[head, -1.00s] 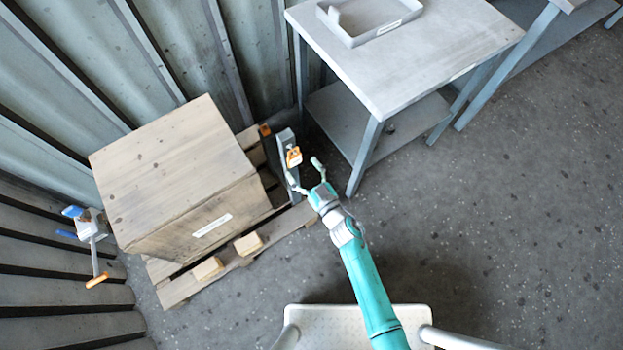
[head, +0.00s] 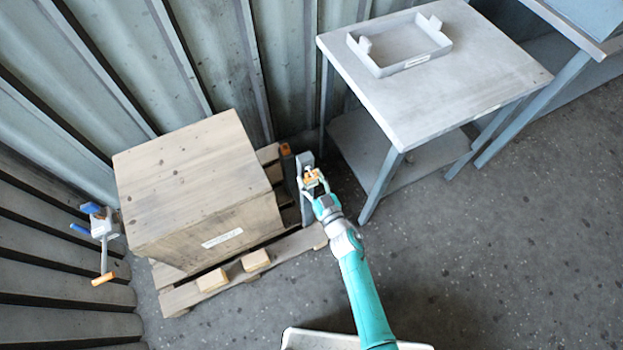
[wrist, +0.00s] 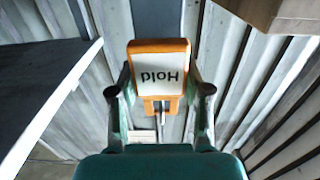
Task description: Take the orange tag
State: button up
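The orange tag (wrist: 159,68) has a white face with the word "Hold", upside down in the wrist view. It hangs in front of a grey upright post (head: 306,210) and also shows in the head view (head: 311,175). My gripper (wrist: 160,90) is open, with one finger on each side of the tag's lower part. A small gap seems to show between each finger and the tag. In the head view my gripper (head: 314,184) is right at the tag and partly covers it.
A large wooden crate (head: 195,185) stands on a pallet (head: 290,245) left of the post. A grey table (head: 440,95) with a shallow tray (head: 405,63) stands to the right. A crank device (head: 103,228) is at the far left. The floor at the right is clear.

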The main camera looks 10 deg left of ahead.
jog(key=shift+c, duration=0.4)
jog(key=shift+r, duration=0.3)
jog(key=shift+r, duration=0.3)
jog(key=shift+s, duration=0.1)
jog(key=shift+v, duration=2.95)
send_near(312, 180)
jog(key=v, duration=0.3)
jog(key=shift+s+d, duration=0.1)
jog(key=shift+d, duration=0.1)
